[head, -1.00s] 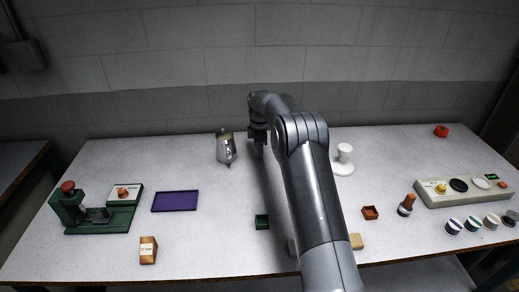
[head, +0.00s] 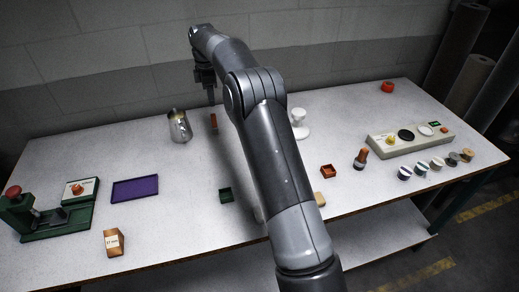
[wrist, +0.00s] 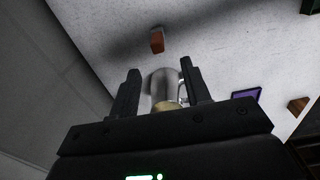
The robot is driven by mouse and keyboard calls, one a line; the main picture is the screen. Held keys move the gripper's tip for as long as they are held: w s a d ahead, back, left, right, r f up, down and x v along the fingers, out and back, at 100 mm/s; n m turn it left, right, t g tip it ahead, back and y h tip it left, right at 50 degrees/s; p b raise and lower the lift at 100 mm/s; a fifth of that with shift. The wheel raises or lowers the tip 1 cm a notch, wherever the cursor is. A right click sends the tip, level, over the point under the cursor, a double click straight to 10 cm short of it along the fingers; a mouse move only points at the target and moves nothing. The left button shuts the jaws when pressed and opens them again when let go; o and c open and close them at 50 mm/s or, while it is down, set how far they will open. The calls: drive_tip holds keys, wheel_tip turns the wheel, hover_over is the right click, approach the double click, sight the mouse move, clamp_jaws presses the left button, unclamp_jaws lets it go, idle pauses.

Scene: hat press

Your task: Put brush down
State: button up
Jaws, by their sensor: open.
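My gripper (head: 211,101) is open at the back of the table, above a small upright orange-brown piece (head: 213,121). This piece may be the brush, but it is too small to be sure. It also shows in the wrist view (wrist: 157,41), beyond the fingertips and apart from them. Nothing is held between my fingers (wrist: 160,68); a steel jug shows behind the gap. Another brown-handled piece with a dark base (head: 361,158) stands at the right; I cannot tell whether it is a brush.
The steel jug (head: 180,127) stands just left of the gripper. A white stand (head: 299,124) is to the right, partly behind my arm. A purple tray (head: 135,189), green press (head: 52,222) and small green box (head: 225,195) are nearer.

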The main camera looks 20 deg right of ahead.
drive_tip(key=s+d+r+m+t, duration=0.2)
drive_tip(key=s+r+m, duration=0.2)
drive_tip(key=s+r, duration=0.65)
drive_tip(key=s+d+r+m+t, duration=0.1)
drive_tip(key=s+d+r+m, duration=0.35)
drive_tip(key=s, duration=0.95)
drive_tip(key=s+f+m+t, duration=0.1)
drive_tip(key=s+m, duration=0.3)
drive_tip(key=s, duration=0.8)
drive_tip(key=s+d+f+m+t, duration=0.1)
drive_tip(key=s+f+m, duration=0.3)
drive_tip(key=s, duration=0.9)
drive_tip(key=shift+s+f+m+t, duration=0.15)
drive_tip(key=shift+s+m+t, duration=0.15)
drive_tip(key=shift+m, duration=0.25)
